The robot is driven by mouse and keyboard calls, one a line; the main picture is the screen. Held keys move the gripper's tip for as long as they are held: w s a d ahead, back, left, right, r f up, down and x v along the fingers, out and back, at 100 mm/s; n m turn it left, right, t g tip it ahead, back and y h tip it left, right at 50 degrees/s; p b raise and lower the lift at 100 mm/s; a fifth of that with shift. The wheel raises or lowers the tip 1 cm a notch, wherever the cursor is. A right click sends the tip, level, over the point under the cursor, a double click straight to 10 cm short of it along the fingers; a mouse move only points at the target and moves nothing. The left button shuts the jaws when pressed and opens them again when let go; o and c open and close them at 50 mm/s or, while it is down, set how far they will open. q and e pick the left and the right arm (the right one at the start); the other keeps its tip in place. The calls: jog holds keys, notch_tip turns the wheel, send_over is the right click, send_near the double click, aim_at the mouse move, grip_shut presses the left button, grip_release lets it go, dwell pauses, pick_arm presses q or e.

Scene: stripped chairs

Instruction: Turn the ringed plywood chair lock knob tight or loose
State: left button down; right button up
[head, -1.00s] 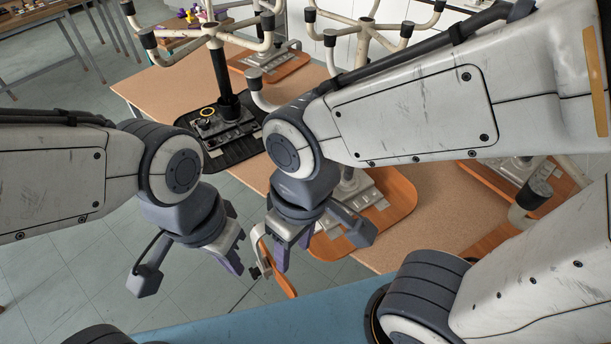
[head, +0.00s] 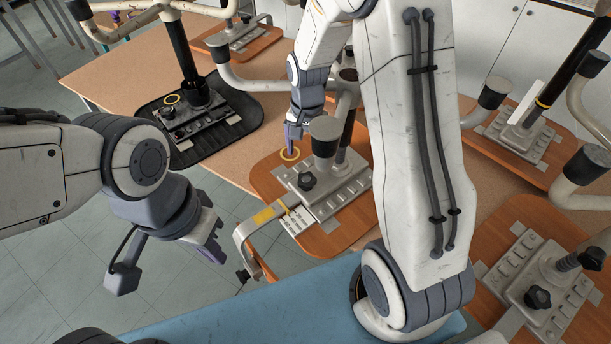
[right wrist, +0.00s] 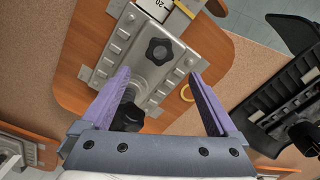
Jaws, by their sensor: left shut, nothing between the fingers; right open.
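My left gripper (head: 214,243) is shut and empty, left of the seat's front.
More plywood chairs (head: 562,290) stand at right and behind. A pale post with a dark cap (head: 325,128) rises beside the knob. A yellow-marked bent bar (head: 262,216) sticks out at the seat's front.

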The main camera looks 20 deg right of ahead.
aim_at(307, 178)
notch_tip(307, 178, down, 10)
jog(key=shift+r+p, duration=0.1)
jog(key=shift+p, duration=0.6)
jog(key=c, duration=1.4)
jog(key=shift+m, duration=0.4)
jog(key=m, duration=0.2)
jog(key=shift+m, duration=0.4)
jog(key=m, duration=0.3)
jog(key=shift+m, duration=0.4)
jog(key=m, duration=0.6)
jog(key=shift+b, duration=0.4)
jog(key=shift+m, duration=0.4)
